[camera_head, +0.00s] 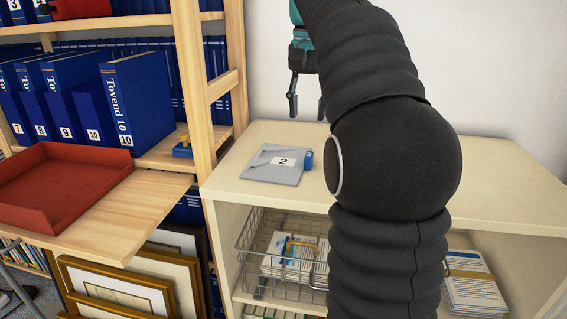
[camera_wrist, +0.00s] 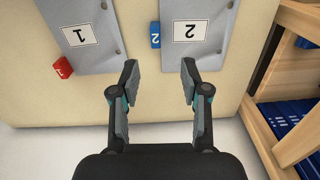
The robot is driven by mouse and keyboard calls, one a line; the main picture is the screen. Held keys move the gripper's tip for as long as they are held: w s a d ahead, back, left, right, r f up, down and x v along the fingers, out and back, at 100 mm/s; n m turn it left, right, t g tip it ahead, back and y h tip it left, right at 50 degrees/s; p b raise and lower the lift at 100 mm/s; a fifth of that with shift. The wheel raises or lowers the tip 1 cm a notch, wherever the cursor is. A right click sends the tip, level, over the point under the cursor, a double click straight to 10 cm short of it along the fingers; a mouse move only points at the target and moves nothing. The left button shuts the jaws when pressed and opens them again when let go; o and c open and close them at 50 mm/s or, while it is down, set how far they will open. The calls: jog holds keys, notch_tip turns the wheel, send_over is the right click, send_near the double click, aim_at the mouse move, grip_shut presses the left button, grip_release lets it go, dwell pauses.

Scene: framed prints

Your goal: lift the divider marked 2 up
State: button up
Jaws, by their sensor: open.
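The divider marked 2 (camera_head: 258,171) is a grey sheet with a white label and a blue tab (camera_head: 309,160). It lies flat on the cream cabinet top (camera_head: 240,185), left of my arm in the head view. In the wrist view the divider marked 2 (camera_wrist: 214,51) shows at the upper right, its label upside down and its blue tab (camera_wrist: 155,35) on its left side. My gripper (camera_head: 306,105) is open and empty, raised above the cabinet top. In the wrist view my gripper (camera_wrist: 159,68) has its fingers apart, with the right fingertip overlapping the divider's near edge.
A second grey divider marked 1 (camera_wrist: 104,18) with a red tab (camera_wrist: 63,68) lies beside it, hidden behind my arm in the head view. A wooden shelf (camera_head: 205,90) with blue binders and a red tray (camera_head: 60,185) stands left. A wire basket (camera_head: 262,275) sits below.

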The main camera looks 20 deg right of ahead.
jog(key=b, duration=0.1)
send_over(309, 155)
jog(key=f, duration=0.5)
jog(key=shift+w+a+f, duration=0.1)
jog(key=shift+w+a, duration=0.15)
jog(key=f, duration=0.2)
jog(key=f+b, duration=0.1)
jog(key=f, duration=0.1)
jog(key=shift+s+d, duration=0.2)
jog(key=shift+d, duration=0.15)
jog(key=shift+f, duration=0.55)
grip_shut()
